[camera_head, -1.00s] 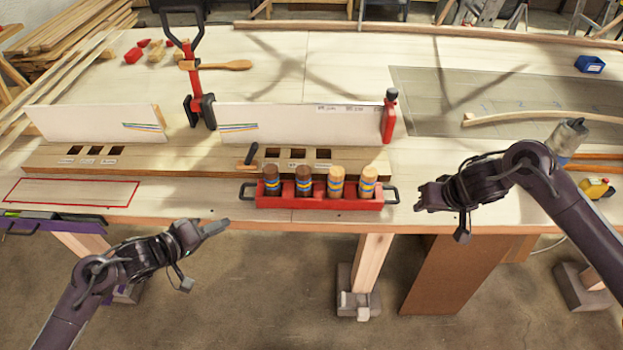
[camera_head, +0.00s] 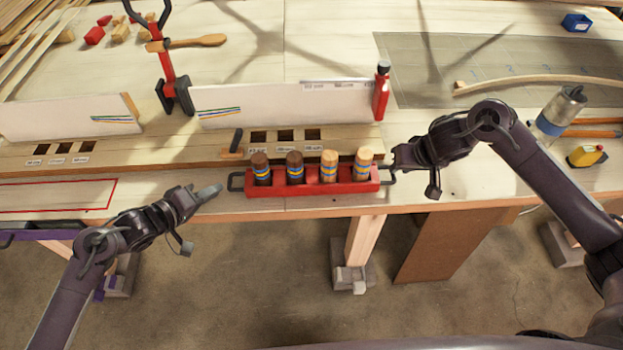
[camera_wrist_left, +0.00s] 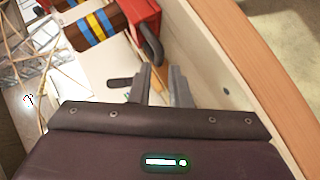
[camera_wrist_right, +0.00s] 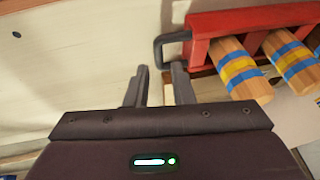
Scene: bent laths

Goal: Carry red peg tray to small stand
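The red peg tray (camera_head: 340,187) sits near the bench's front edge with two dark and two light striped pegs standing in it. It has a black handle at each end. My left gripper (camera_head: 217,190) is just left of the left handle (camera_head: 235,182). In the left wrist view its fingers (camera_wrist_left: 162,88) are apart and empty, with the handle (camera_wrist_left: 152,45) just beyond them. My right gripper (camera_head: 396,160) is at the right handle. In the right wrist view its fingers (camera_wrist_right: 158,85) are apart, with that handle (camera_wrist_right: 160,48) just past their tips. I cannot make out a small stand.
A slotted wooden rail (camera_head: 200,148) with white boards lies behind the tray. A red clamp (camera_head: 170,70) stands there. A bottle (camera_head: 557,115) and yellow tool (camera_head: 586,156) are at right. A red outlined area (camera_head: 55,194) at left is bare.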

